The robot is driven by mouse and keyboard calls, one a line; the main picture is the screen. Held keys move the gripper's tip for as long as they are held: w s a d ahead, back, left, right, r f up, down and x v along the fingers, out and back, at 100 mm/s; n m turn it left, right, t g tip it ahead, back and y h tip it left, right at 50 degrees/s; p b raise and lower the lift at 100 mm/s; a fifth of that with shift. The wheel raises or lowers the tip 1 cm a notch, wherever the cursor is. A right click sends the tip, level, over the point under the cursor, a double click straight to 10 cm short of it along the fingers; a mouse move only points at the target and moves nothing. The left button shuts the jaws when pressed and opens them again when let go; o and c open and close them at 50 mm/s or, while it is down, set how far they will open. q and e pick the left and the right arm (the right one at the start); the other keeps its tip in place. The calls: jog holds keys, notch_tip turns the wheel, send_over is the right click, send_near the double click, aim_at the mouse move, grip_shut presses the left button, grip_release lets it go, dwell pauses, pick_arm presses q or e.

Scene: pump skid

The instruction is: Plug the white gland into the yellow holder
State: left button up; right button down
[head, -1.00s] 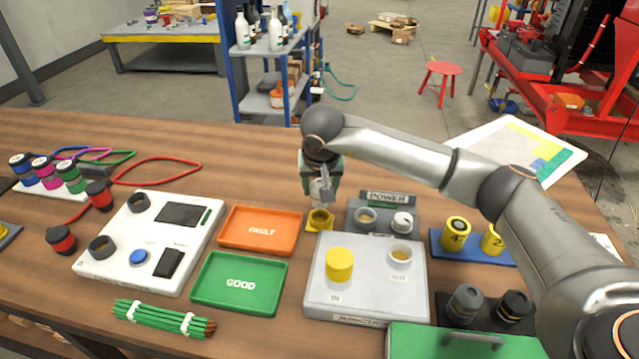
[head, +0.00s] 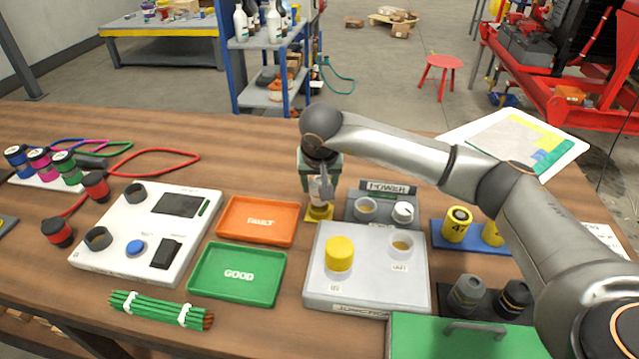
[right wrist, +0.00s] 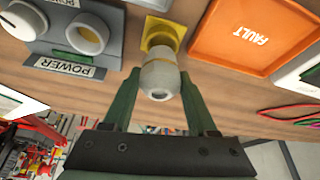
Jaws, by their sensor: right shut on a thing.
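The white gland (right wrist: 160,76) is between the fingers of my right gripper (right wrist: 158,88) in the right wrist view, and the gripper is shut on it. The yellow holder (right wrist: 163,32) is right at the gland's far end, and the gland's end overlaps its ring. I cannot tell how deep the gland sits in it. In the head view my right gripper (head: 321,196) is directly over the yellow holder (head: 319,213), pointing down, and hides most of the gland. My left gripper is not in view.
The grey POWER box (head: 383,205) stands close to the right of the holder. The orange FAULT tray (head: 257,221) is to its left, with the green GOOD tray (head: 237,273) nearer. The grey junction box (head: 366,270) with a yellow cap (head: 339,253) is in front.

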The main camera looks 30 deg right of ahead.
jog(key=shift+f+b, duration=0.45)
jog(key=shift+f, duration=0.15)
dwell(0.3)
jog(key=shift+f+b, duration=0.85)
jog(key=shift+f, duration=0.3)
jog(key=shift+c, duration=0.6)
grip_release()
